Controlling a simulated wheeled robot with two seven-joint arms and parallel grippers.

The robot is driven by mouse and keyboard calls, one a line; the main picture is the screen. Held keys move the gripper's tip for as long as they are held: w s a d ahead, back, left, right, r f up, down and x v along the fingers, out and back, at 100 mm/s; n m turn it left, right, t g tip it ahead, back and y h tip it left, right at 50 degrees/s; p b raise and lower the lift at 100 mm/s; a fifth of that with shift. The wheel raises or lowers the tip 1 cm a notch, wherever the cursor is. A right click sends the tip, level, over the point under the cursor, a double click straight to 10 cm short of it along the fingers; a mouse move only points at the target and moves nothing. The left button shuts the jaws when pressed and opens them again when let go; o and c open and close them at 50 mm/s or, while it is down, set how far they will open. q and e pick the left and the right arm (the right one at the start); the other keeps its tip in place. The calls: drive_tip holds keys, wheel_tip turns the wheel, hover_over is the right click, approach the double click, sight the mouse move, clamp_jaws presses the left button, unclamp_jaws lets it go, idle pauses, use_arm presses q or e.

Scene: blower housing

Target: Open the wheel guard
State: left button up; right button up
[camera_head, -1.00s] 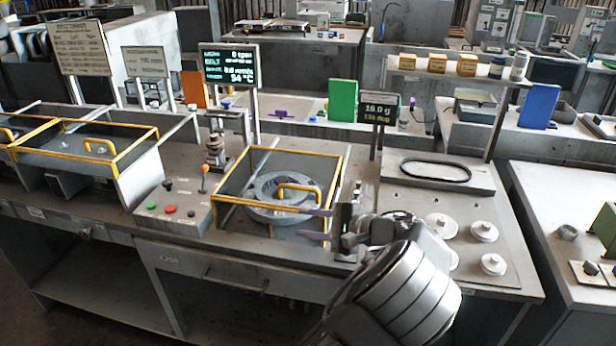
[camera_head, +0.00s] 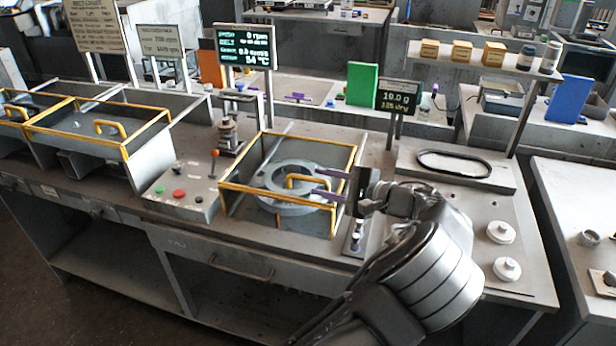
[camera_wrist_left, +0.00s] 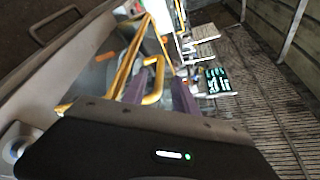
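The wheel guard (camera_head: 290,139) is a clear box with a yellow frame and a yellow handle (camera_head: 296,177) over a grey ring-shaped housing (camera_head: 284,205). It looks closed. My left gripper (camera_head: 318,181) is at the guard's right side, its two purple fingers apart and pointing left at the handle. In the left wrist view, the yellow handle (camera_wrist_left: 157,78) shows between the spread fingers (camera_wrist_left: 160,88). Whether they touch it, I cannot tell. My right gripper is not in view.
A control box (camera_head: 185,195) with buttons and an orange-knobbed lever stands left of the guard. Another yellow-framed cover (camera_head: 80,135) is farther left. A small scale display (camera_head: 397,97) stands behind my arm. White knobbed discs (camera_head: 501,232) and a black belt loop (camera_head: 454,164) lie right.

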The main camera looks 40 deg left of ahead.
sight(313, 180)
use_arm(q)
drive_tip(key=p+x, duration=0.1)
drive_tip(key=x, duration=0.4)
clamp_jaws()
idle(0.3)
idle(1.0)
